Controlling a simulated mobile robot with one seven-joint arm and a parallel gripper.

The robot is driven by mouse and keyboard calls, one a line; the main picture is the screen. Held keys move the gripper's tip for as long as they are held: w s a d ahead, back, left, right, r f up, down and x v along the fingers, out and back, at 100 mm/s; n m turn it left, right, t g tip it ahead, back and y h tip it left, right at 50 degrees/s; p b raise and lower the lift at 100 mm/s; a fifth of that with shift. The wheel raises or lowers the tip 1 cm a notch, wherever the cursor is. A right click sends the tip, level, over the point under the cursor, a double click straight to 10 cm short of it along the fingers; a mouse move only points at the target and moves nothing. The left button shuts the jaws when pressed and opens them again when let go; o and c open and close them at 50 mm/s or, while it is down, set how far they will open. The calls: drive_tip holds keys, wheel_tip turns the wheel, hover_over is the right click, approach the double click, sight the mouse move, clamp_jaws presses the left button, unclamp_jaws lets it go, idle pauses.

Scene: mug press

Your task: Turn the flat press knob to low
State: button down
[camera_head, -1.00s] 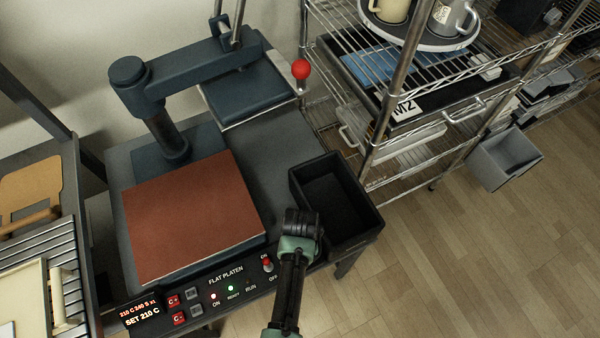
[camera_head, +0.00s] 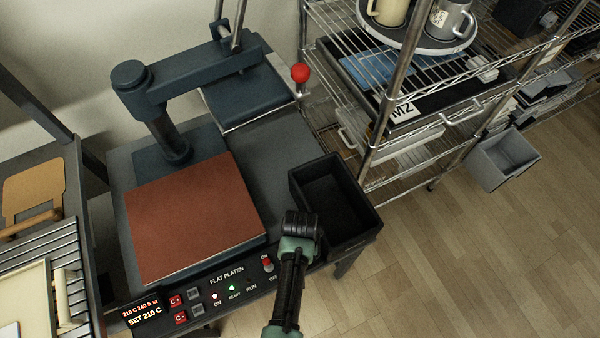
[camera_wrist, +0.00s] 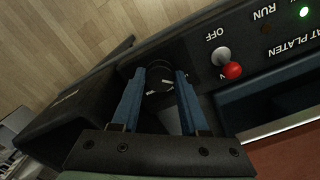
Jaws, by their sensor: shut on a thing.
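The flat press (camera_head: 190,210) has a red-brown platen pad and a dark front panel marked FLAT PLATEN. In the wrist view, a round black knob (camera_wrist: 160,76) with small pale marks sits on the panel. My gripper (camera_wrist: 161,82) has its two blue fingers shut on either side of this knob. I cannot read which setting the knob points to. In the head view my dark wrist and green arm cover the panel's right end, hiding the knob and fingertips.
A red-tipped ON/OFF toggle (camera_wrist: 230,67) is close to the right finger. A black open bin (camera_head: 336,205) stands right beside my wrist. A wire shelf stands behind on the right.

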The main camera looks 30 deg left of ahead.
drive_tip(key=shift+c, duration=2.1)
unclamp_jaws()
drive_tip(key=shift+r, duration=0.1)
wheel_tip(320, 180, up, 13)
drive_tip(key=p, duration=0.1)
